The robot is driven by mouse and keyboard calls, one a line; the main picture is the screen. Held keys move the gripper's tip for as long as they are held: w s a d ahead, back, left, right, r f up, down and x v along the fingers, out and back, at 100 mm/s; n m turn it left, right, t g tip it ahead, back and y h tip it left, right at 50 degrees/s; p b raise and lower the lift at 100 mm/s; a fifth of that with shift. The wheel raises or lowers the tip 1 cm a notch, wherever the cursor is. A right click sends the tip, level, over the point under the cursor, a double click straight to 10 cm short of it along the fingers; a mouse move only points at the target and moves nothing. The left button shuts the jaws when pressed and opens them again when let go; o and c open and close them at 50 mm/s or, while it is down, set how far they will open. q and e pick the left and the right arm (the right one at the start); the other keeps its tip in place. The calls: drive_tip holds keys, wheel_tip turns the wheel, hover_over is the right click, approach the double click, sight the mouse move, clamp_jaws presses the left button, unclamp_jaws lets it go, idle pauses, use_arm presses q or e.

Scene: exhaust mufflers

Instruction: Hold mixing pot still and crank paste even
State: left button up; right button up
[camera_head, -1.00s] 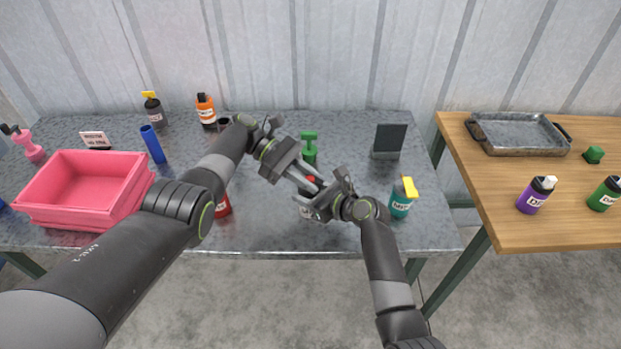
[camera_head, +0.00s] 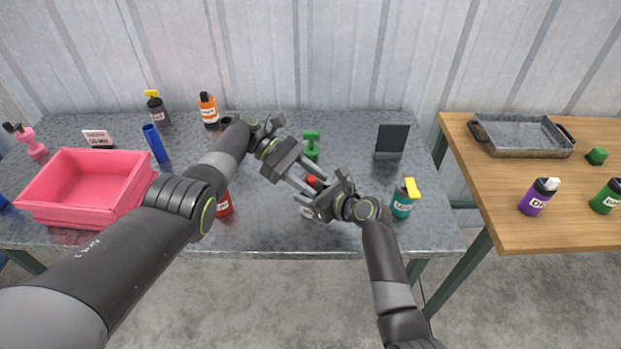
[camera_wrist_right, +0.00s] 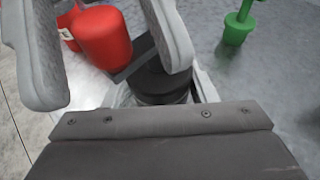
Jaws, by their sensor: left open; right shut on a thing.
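The mixing pot (camera_head: 307,212) stands near the table's front middle, mostly hidden by my grippers. In the right wrist view its dark lid (camera_wrist_right: 160,84) and crank bar show, with a thick red crank knob (camera_wrist_right: 103,40) standing on the bar. The red knob also shows in the head view (camera_head: 311,181). Contact cannot be told. My right gripper (camera_head: 318,205) is shut on the pot from the right.
A red bottle (camera_head: 223,205) stands left of the pot, a green tool (camera_head: 311,147) behind it, and a teal bottle (camera_head: 403,200) to the right. A pink bin (camera_head: 60,212) fills the left. A dark upright panel (camera_head: 390,140) stands at the back right.

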use_arm(q)
drive_tip(key=shift+r, duration=0.15)
wheel_tip(320, 180, up, 10)
drive_tip(key=shift+f, duration=0.15)
idle(0.4)
idle(0.4)
use_arm(e)
drive_tip(key=o, duration=1.1)
drive_tip(key=v, duration=1.2)
